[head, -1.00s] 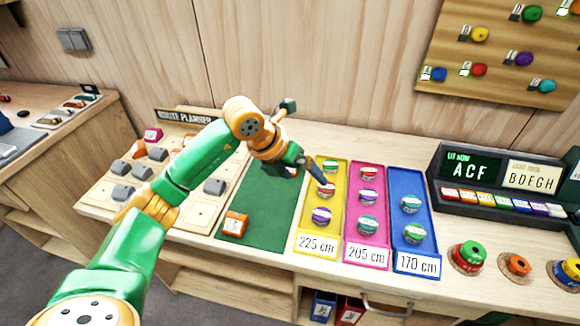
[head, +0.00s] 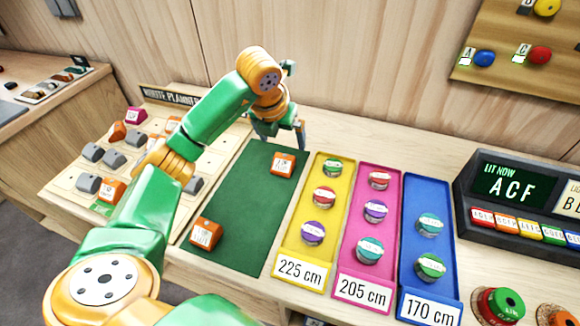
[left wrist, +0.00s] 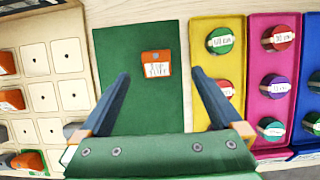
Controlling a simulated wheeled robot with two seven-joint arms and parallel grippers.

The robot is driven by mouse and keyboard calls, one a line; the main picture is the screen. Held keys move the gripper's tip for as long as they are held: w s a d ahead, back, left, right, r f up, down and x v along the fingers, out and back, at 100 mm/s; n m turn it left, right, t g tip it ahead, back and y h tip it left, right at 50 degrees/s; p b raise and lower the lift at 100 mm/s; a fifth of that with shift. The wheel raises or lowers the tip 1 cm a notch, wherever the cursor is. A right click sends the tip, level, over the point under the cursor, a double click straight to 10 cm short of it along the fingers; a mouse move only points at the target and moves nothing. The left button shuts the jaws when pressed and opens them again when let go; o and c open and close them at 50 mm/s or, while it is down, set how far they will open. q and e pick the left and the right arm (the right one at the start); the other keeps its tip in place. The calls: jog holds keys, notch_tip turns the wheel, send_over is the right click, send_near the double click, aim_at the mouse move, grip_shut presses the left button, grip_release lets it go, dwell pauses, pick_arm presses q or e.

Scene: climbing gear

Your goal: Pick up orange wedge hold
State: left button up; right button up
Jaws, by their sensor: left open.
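Two orange wedge holds with white labels lie on the green mat (head: 240,215): one at the far end (head: 283,163) and one at the near left corner (head: 206,233). My left gripper (head: 281,136) is open and empty above the far end of the mat, just behind the far hold in the head view. In the left wrist view, the far orange hold (left wrist: 156,64) shows between the two spread fingertips (left wrist: 160,73), apart from both. The near hold is out of sight in that view. My right gripper is not in view.
The route planner board (head: 70,188) with grey, orange and pink holds is left of the mat. Yellow (head: 291,240), pink (head: 346,255) and blue (head: 412,272) trays with round holds are to the right. A lit sign box (head: 505,185) stands further right.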

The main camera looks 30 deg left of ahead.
aim_at(283, 159)
pick_arm(q)
jog(key=f+b, duration=0.1)
jog(key=f, duration=0.1)
jog(key=f+b, duration=0.1)
jog(key=f, duration=0.1)
jog(key=shift+s+b, duration=0.2)
jog(key=shift+b, duration=0.15)
jog(key=shift+w+f, duration=0.2)
jog(key=x, duration=0.1)
jog(key=p+x, duration=0.1)
jog(key=x, duration=0.1)
jog(key=a+p+x, duration=0.1)
jog(key=x, duration=0.1)
jog(key=shift+w+f, duration=0.15)
jog(key=shift+w, duration=0.1)
jog(key=shift+w+f, duration=0.15)
jog(key=shift+f, duration=0.2)
jog(key=c, duration=1.4)
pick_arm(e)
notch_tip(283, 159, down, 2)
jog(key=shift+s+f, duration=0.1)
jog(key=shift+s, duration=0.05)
